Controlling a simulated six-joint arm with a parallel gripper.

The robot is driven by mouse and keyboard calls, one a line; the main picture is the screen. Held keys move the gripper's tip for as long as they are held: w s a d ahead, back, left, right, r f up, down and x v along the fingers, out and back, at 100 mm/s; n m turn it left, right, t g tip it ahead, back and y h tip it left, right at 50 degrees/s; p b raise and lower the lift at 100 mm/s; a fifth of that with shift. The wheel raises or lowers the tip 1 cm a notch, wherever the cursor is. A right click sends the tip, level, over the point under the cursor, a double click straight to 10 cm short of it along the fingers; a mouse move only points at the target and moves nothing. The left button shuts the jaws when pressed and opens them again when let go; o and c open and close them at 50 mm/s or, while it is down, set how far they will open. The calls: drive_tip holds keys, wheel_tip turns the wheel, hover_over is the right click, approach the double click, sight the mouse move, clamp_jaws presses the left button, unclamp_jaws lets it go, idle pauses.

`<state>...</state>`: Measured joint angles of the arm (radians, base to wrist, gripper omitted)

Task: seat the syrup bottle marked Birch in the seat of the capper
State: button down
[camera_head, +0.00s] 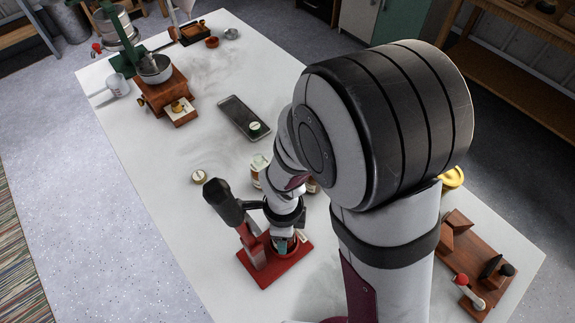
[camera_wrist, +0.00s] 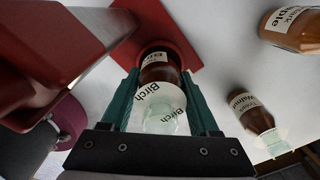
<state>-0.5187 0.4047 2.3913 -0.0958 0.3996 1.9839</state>
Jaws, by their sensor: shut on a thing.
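The syrup bottle marked Birch (camera_wrist: 157,70) is amber with a white label and a clear, pale top. My gripper (camera_wrist: 162,85) is shut on it, with a teal finger on each side. The red capper (camera_head: 262,263) stands at the near part of the table, with a dark lever head to the left. In the wrist view, the bottle's far end is at the round red seat (camera_wrist: 159,47) on the capper's base plate. Whether it rests fully in the seat cannot be told. In the head view my gripper (camera_head: 283,244) is over the base plate and mostly hides the bottle.
A Walnut bottle (camera_wrist: 254,117) and another amber bottle (camera_wrist: 290,28) stand right of the capper in the wrist view. A round lidded piece (camera_head: 198,177) and a dark flat slab (camera_head: 243,118) lie beyond it. A wooden grinder (camera_head: 160,92) stands at the far left.

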drive_tip(key=shift+f, duration=0.1)
drive_tip(key=shift+c, duration=0.6)
unclamp_jaws()
wheel_tip(320, 180, up, 12)
drive_tip(key=shift+r, duration=0.15)
drive_tip(key=s+d+r+n+y, duration=0.1)
drive_tip(key=s+d+r+n, duration=0.4)
drive_tip(key=s+d+n, duration=0.5)
drive_tip(key=shift+s+n+y, duration=0.25)
drive_tip(key=shift+n+y, duration=0.15)
drive_tip(key=shift+n, duration=0.8)
